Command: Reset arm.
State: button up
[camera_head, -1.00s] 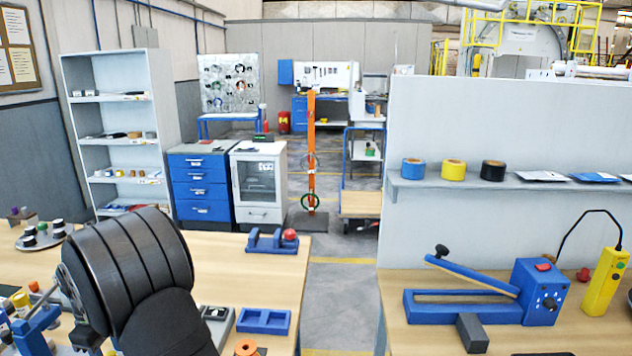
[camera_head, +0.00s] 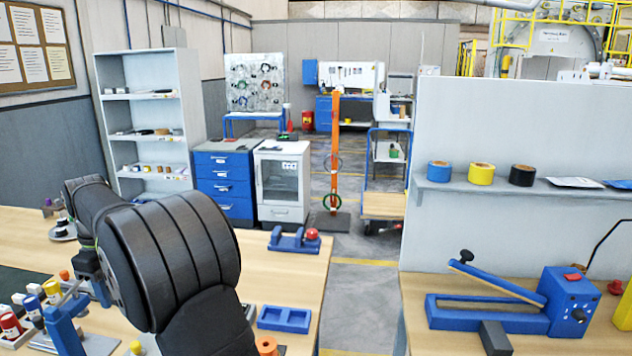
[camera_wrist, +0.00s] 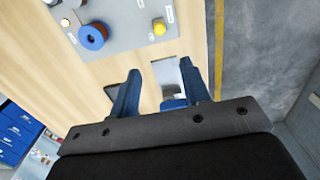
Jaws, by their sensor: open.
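My gripper (camera_wrist: 160,82) shows in the wrist view with its two blue fingers spread apart and nothing between them. It hangs over a wooden table (camera_wrist: 60,82). A grey board (camera_wrist: 125,30) beyond the fingers carries a blue spool (camera_wrist: 92,37) and a small yellow piece (camera_wrist: 159,27). In the head view my black arm reaches over the left table and hides part of it.
In the head view a blue two-pocket tray (camera_head: 284,318) and a blue fixture with a red knob (camera_head: 294,241) lie on the left table. A blue lever device (camera_head: 500,305) stands on the right table.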

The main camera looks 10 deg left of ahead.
jog(key=f, duration=1)
jog(key=d+f, duration=0.1)
jog(key=f, duration=0.4)
jog(key=shift+f, duration=0.25)
jog(key=d, duration=0.3)
jog(key=shift+r, duration=0.25)
notch_tip(320, 180, up, 17)
notch_tip(320, 180, down, 9)
jog(key=shift+w+r, duration=0.1)
